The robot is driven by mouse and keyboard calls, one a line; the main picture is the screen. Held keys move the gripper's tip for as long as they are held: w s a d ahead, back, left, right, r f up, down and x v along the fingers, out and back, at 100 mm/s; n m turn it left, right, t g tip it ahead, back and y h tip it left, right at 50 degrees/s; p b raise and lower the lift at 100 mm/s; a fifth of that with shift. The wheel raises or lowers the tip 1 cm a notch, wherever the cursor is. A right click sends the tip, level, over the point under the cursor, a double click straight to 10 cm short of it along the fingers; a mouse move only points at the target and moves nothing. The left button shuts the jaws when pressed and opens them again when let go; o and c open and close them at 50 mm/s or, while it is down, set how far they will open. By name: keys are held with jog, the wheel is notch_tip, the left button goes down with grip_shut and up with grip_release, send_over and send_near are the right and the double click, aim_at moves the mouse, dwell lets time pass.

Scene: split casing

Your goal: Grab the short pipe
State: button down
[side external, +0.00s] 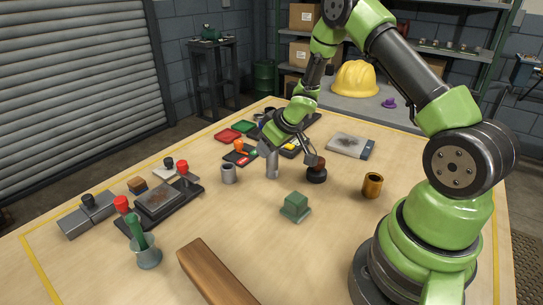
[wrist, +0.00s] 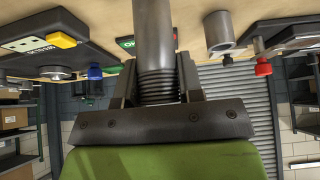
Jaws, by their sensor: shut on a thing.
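The short pipe (side external: 272,165) is a grey metal cylinder, upright below my gripper in the side view. In the wrist view the pipe (wrist: 154,35) runs up from between the jaws, with a dark threaded end (wrist: 156,80) close to the palm. My gripper (side external: 270,146) points down and is shut on the pipe, with a finger on each side of the thread in the wrist view. I cannot tell whether the pipe's lower end touches the table.
A grey hollow sleeve (side external: 228,173) stands just left of the pipe. A dark round-based object (side external: 316,170) is close on the right, and a green block (side external: 295,207) is in front. A brass cylinder (side external: 372,185) stands further right.

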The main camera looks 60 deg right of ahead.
jog(key=shift+r, duration=0.15)
notch_tip(320, 180, up, 10)
dwell(0.7)
